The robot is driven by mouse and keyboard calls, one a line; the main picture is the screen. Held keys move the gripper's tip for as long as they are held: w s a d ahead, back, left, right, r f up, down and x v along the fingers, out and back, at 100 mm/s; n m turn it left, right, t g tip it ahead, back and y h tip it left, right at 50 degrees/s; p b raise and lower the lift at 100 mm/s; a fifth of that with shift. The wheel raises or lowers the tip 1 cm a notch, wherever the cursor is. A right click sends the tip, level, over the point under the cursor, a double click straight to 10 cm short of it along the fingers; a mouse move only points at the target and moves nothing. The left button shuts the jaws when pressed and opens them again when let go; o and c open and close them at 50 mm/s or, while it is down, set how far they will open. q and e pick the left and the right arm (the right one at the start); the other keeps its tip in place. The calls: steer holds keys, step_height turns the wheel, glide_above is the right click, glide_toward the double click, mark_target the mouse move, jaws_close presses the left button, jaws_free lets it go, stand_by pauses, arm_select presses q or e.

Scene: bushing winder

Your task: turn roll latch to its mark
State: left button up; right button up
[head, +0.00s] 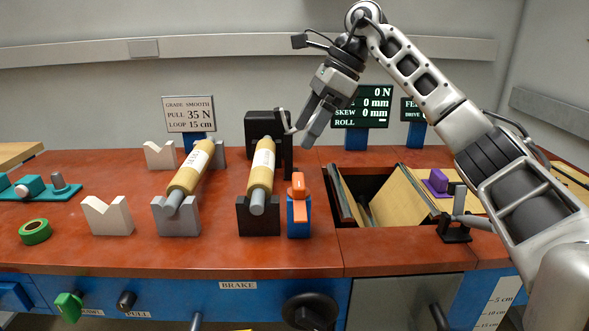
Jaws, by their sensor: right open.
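An orange lever (297,191) on a blue block stands just right of the front black roll stand (258,220); it appears to be the roll latch. No mark can be made out on it. A tan roll (261,168) with a white label lies across the black stands, its grey shaft end toward me. My right gripper (301,133) is open and empty. My left gripper is out of view.
A second tan roll (187,180) lies on grey stands to the left. A white V-block (107,215) and green tape ring (34,232) are further left. An open bin (372,239) with upright sheets is right of the lever. A dark display (361,107) stands behind.

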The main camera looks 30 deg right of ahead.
steer(key=s+d+r+h, duration=0.1)
steer(key=d+r, duration=0.2)
steer(key=d, duration=0.2)
glide_toward(299, 180)
steer(key=shift+h, duration=0.3)
steer(key=b+x, duration=0.1)
steer(key=x, duration=0.8)
steer(key=shift+a, duration=0.15)
steer(key=shift+m, duration=0.3)
steer(key=c, duration=1.4)
